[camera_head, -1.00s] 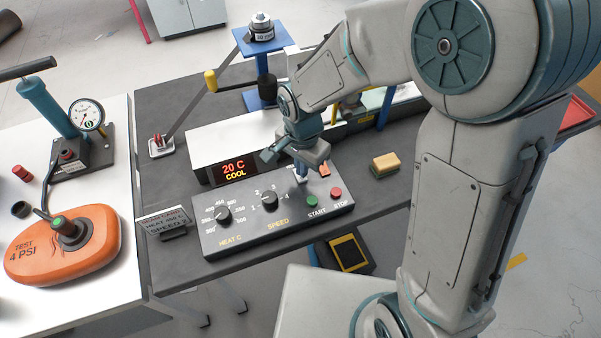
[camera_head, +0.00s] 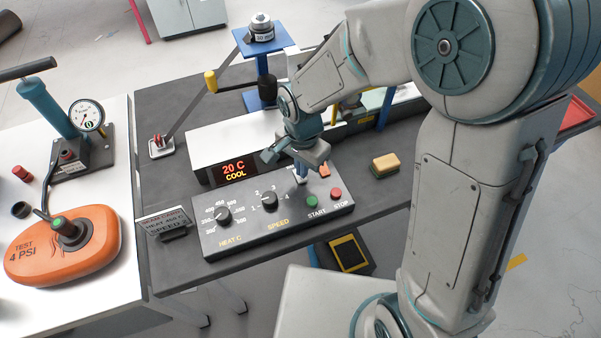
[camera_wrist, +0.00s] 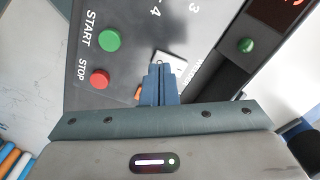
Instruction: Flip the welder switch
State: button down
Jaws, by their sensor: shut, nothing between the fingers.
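The dark control panel (camera_head: 243,240) lies on the grey bench, with a heat knob, a speed knob, a green START button (camera_head: 311,202) and a red STOP button (camera_head: 336,194). My gripper (camera_wrist: 160,74) is shut and empty, pointing down at the panel's back right. Its fingertips are at a small light plate with a metal piece (camera_wrist: 172,60), which looks like the welder switch; the fingers hide part of it. I cannot tell whether they touch it or which way it is set. An orange piece (camera_head: 324,170) shows beside the gripper. The display (camera_head: 235,170) reads 20 C, COOL.
A yellow sponge-like block (camera_head: 385,165) lies right of the panel. A small sign (camera_head: 165,223) stands at its left. A lever press with a blue frame (camera_head: 262,80) stands behind. An orange test pillow (camera_head: 95,250) and a pump (camera_head: 50,108) occupy the white table.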

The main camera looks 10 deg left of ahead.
jog(key=shift+f+b, duration=0.85)
jog(key=shift+f, duration=0.1)
dwell(0.9)
jog(key=shift+r+p, duration=2.45)
jog(key=shift+r, duration=1.15)
jog(key=s+d+r+n+t, duration=0.1)
jog(key=s+d+r+n, duration=0.1)
jog(key=d+r, duration=0.2)
jog(key=s+d+r+n+t, duration=0.1)
jog(key=s+d+r+n, duration=0.1)
jog(key=d, duration=0.9)
jog(key=s+d+r+n+t, duration=0.1)
jog(key=s+d+r+n, duration=0.1)
jog(key=s+d+r, duration=0.2)
jog(key=shift+d+r, duration=1.3)
jog(key=shift+d, duration=0.5)
